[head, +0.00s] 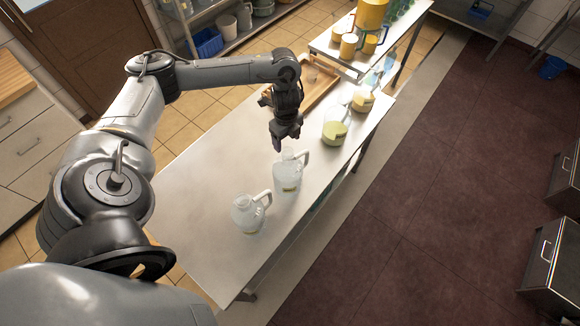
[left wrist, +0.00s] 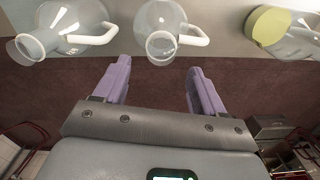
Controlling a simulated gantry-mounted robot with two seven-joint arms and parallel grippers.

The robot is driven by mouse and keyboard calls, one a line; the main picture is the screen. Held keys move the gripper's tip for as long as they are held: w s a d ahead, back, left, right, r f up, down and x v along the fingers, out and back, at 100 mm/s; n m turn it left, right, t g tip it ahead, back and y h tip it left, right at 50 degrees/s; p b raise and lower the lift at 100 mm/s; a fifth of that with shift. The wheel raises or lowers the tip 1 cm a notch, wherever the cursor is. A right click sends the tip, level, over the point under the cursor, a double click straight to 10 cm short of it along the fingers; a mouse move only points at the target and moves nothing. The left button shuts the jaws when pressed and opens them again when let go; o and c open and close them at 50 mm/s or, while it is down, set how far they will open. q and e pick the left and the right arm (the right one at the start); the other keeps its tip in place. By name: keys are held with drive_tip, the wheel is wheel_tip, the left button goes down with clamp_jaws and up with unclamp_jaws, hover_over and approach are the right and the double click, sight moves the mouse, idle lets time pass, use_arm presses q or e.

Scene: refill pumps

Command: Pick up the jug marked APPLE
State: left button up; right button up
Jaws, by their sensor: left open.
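Several clear jugs with white handles stand in a row on the metal table (head: 200,190). The nearest clear jug (head: 246,216) and a second clear jug (head: 288,175) look empty. Behind them are a jug with a pale green part (head: 335,131) and a pale yellow one (head: 362,100). I cannot read APPLE on any of them. My left gripper (head: 286,142) is open and empty, just behind and above the second jug. In the left wrist view its purple fingers (left wrist: 158,66) point toward a clear jug (left wrist: 160,28), apart from it. My right gripper is out of view.
A wooden tray (head: 318,88) lies at the table's far end. Beyond it a raised shelf (head: 335,47) holds a large yellow container (head: 371,13) and yellow mugs (head: 348,46). The table's left and near parts are clear.

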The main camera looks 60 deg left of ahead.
use_arm(q)
drive_tip(key=b, duration=0.1)
hover_over(287, 153)
drive_tip(key=s+d, duration=0.1)
drive_tip(key=d, duration=0.1)
wheel_tip(287, 153, down, 4)
drive_tip(key=shift+f+b, duration=0.3)
drive_tip(key=shift+f, duration=0.65)
drive_tip(key=f, duration=0.3)
drive_tip(key=shift+w+a, duration=0.15)
drive_tip(key=shift+a, duration=0.05)
drive_tip(key=shift+f+p, duration=0.3)
drive_tip(key=shift+f, duration=0.3)
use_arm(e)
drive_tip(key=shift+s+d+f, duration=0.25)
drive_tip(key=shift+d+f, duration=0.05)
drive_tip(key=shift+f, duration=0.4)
